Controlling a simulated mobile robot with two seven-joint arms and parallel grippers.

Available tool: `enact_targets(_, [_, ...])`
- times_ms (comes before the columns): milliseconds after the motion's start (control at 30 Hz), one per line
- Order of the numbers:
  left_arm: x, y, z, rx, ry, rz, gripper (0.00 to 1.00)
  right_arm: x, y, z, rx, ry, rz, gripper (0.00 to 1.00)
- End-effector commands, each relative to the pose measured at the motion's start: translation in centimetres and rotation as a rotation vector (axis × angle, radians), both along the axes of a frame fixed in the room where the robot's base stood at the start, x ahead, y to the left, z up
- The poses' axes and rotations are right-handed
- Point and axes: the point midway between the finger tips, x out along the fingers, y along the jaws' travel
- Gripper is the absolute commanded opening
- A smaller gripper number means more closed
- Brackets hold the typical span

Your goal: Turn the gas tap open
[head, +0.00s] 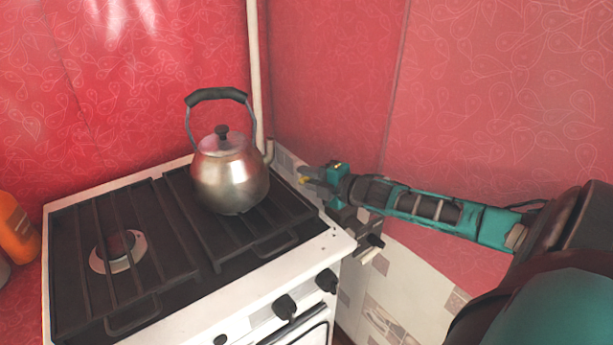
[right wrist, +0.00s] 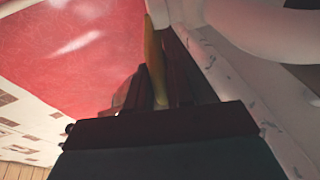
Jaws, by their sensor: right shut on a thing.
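The gas tap's yellow handle (head: 304,180) shows as a small tip at the back right corner of the stove, by the wall. In the right wrist view the yellow handle (right wrist: 153,60) is a long, narrow lever between the dark fingers. My right gripper (head: 316,177) reaches in from the right and is shut on this handle; its fingers also show in the right wrist view (right wrist: 157,88). The tap's body is hidden behind the gripper and the stove corner. My left gripper is not in view.
A white stove (head: 270,310) with black grates stands below and left of the gripper. A metal kettle (head: 230,178) sits on its back right. A pale pipe (head: 254,70) runs up the red wall behind. An orange bottle (head: 15,228) stands at far left.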

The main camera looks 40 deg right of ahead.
Motion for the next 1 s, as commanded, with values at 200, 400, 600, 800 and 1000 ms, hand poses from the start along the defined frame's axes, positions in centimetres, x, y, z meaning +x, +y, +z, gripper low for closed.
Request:
enact_targets(200, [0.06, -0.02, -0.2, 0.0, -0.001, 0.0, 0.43, -0.32, -0.01, 0.1, 0.002, 0.0, 0.049, 0.0])
enact_targets(400, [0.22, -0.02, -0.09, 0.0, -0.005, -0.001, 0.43, -0.33, 0.01, 0.12, 0.005, 0.0, 0.049, 0.0])
enact_targets(600, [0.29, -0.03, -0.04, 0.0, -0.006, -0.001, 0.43, -0.33, -0.01, 0.11, 0.003, 0.0, 0.048, 0.33])
enact_targets(800, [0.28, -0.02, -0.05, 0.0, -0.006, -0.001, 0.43, -0.33, -0.04, 0.07, 0.003, 0.001, 0.046, 0.38])
enact_targets(1000, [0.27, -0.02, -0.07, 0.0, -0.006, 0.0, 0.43, -0.33, -0.05, 0.05, 0.003, 0.001, 0.045, 0.38])
